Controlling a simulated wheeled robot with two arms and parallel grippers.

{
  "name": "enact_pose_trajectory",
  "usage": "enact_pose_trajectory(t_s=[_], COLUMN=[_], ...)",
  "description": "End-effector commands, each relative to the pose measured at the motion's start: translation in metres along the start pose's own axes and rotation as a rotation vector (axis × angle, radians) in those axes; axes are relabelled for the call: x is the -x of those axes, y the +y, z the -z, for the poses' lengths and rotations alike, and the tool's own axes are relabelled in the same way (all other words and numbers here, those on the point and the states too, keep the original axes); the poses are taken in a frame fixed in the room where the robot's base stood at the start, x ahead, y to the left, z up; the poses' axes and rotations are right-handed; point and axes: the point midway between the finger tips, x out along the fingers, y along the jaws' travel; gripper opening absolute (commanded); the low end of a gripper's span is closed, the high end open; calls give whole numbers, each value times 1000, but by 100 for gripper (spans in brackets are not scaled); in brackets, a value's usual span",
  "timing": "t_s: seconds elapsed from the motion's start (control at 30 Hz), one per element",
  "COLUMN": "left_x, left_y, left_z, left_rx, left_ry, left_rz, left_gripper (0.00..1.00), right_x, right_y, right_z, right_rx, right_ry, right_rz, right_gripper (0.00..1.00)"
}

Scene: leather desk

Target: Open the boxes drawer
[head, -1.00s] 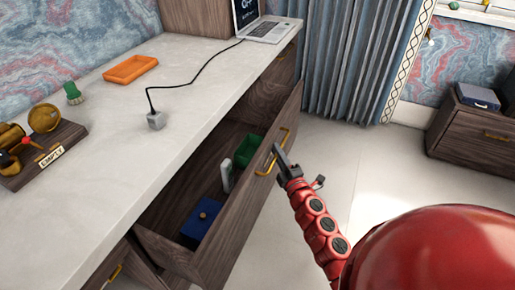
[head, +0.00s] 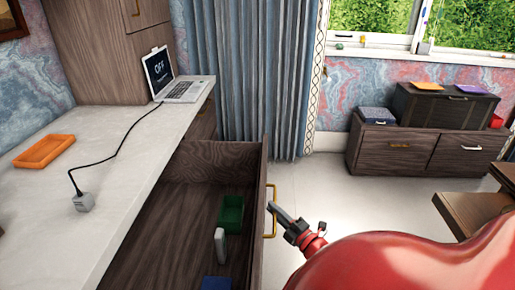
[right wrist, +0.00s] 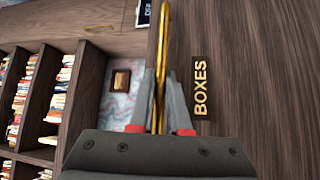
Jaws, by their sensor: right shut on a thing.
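The boxes drawer (head: 258,235) is a dark wood drawer standing well out from under the desk top, its inside in view. Its gold handle (head: 270,210) is on the outer face of the front. My right gripper (head: 277,210) reaches it from the right. In the right wrist view, the fingers (right wrist: 160,112) are shut on the gold handle (right wrist: 162,50), beside a black label reading BOXES (right wrist: 201,88). A green box (head: 231,214), a white upright item (head: 220,245) and a blue box (head: 216,283), cut by the frame edge, are inside the drawer. My left gripper is out of view.
A low cabinet (head: 400,150) stands by the far wall. Pale floor is clear right of the drawer.

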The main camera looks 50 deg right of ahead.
Motion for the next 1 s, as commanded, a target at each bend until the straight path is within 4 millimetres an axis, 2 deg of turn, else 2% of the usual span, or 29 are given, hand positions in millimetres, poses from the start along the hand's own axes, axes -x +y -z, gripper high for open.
enact_pose_trajectory(t_s=[0.1,0.33,0.93,0.97,1.0], left_x=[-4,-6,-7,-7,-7], left_y=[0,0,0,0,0], left_z=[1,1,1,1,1], left_rx=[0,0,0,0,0], left_ry=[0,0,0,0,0], left_rz=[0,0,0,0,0], left_gripper=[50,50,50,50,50], right_x=[11,26,31,31,31], right_y=[5,9,11,11,11], right_z=[-13,-28,-32,-32,-32], right_rx=[1,1,1,1,1], right_ry=[-6,-5,0,-1,-1], right_rz=[-1,-2,-4,-4,-3], right_gripper=[0,0,0,20,26])
